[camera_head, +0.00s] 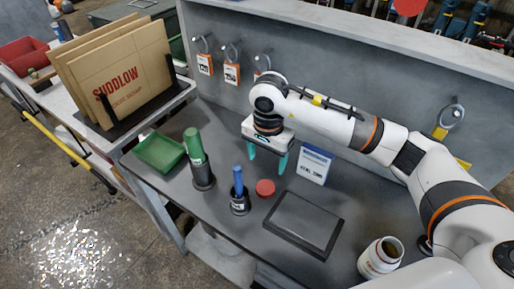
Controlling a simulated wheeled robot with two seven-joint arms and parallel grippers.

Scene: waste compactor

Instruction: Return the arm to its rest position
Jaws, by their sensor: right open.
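My right arm reaches in from the right side of the head view, over the dark workbench. My right gripper (267,158) points down with its two teal fingers apart and nothing between them. It is above the back middle of the bench, just left of a small white sign card (314,165). Whether the fingertips touch the bench is hard to tell. My left gripper is not in view.
On the bench (225,215) are a green tray (159,152), a green cylinder (195,147), a blue-handled item in a holder (239,188), a red disc (265,188), a dark flat panel (304,224) and a white jar (380,257). Cardboard sheets (120,75) stand left; a grey wall (350,75) is behind.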

